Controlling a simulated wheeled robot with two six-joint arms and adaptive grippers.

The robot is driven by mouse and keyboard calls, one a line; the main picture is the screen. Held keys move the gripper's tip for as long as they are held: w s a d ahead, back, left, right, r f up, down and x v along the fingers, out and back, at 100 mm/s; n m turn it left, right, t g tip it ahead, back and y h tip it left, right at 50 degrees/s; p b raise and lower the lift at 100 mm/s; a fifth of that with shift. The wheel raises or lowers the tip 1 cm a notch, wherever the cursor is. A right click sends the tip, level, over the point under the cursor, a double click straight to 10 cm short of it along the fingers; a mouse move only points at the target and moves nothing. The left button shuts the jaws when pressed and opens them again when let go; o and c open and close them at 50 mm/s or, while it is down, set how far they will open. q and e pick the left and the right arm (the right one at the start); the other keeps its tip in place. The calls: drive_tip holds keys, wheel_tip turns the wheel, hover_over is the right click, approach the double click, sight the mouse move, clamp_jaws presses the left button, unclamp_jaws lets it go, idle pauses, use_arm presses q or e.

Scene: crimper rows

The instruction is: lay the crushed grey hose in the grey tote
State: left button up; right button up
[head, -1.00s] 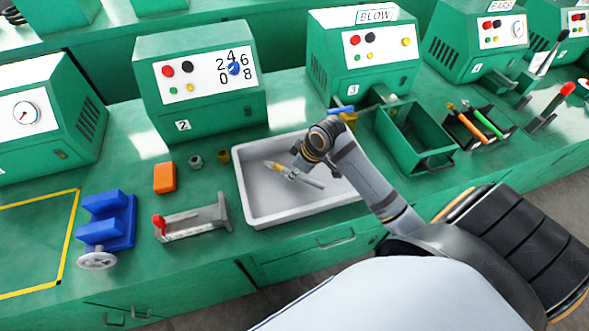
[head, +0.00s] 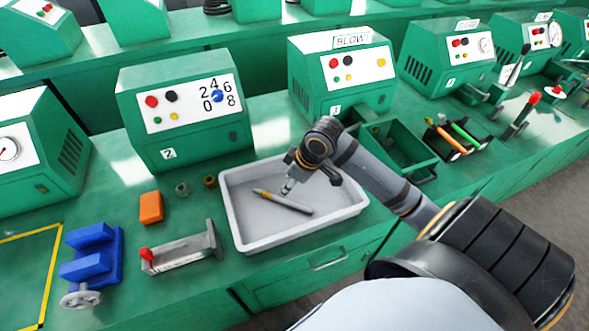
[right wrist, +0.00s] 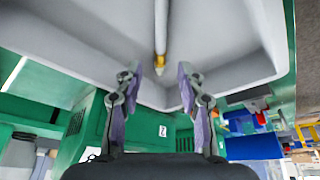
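The crushed grey hose (head: 288,203), with a yellow fitting at one end, lies on the floor of the grey tote (head: 233,232). My right gripper (head: 288,188) is above the hose, inside the tote's outline. In the right wrist view the gripper (right wrist: 160,80) is open, its fingers apart with nothing between them. The hose (right wrist: 161,25) shows past the fingertips, its yellow fitting (right wrist: 160,62) towards me. The tote (right wrist: 90,35) fills the upper part of that view. My left gripper is not in view.
Left of the tote are a grey fixture with a red knob (head: 180,252), a blue vise (head: 92,255) and an orange block (head: 151,207). A green open bin (head: 400,150) stands to the right. Green machines (head: 185,115) line the back.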

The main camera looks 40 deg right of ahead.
drive_tip(key=p+v, duration=0.2)
drive_tip(key=v, duration=0.4)
idle(0.6)
